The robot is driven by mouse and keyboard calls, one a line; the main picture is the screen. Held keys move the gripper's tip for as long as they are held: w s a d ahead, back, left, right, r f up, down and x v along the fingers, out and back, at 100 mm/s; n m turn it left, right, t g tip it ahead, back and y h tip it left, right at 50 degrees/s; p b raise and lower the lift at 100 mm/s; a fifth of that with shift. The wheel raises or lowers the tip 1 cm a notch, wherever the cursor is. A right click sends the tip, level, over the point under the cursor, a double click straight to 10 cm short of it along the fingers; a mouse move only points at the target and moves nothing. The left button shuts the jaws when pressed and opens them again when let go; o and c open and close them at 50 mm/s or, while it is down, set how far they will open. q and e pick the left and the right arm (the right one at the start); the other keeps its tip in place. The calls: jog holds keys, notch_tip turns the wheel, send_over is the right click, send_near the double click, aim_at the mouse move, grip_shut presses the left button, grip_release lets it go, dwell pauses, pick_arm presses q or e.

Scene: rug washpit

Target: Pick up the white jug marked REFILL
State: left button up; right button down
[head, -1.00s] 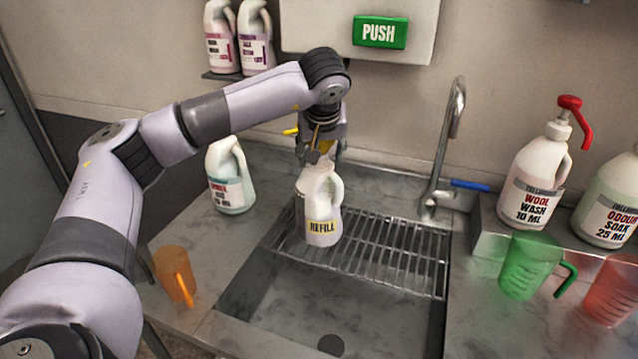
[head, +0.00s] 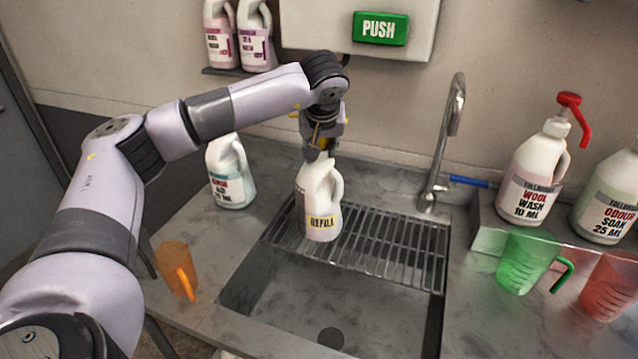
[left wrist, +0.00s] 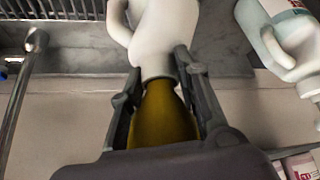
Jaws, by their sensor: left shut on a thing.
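The white jug marked REFILL (head: 319,208) is upright over the wire rack at the back of the sink in the head view. Whether its base touches the rack I cannot tell. My left gripper (head: 318,150) comes down from above and is shut on the jug's neck. In the left wrist view the two fingers (left wrist: 158,80) close on either side of the neck, and the jug's white body (left wrist: 168,28) and handle show beyond them. The neck is partly hidden by the fingers. My right gripper is not in view.
A wire rack (head: 390,252) spans the sink. Another white jug (head: 232,185) stands left of the held one. An orange measuring cup (head: 176,270) is at the front left. A tap (head: 447,140), pump bottle (head: 533,175), green cup (head: 522,262) and red cup (head: 610,288) are at the right.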

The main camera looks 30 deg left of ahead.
pick_arm(q)
grip_shut()
jog(key=shift+w+r, duration=0.15)
dwell(0.4)
jog(key=shift+r, duration=0.15)
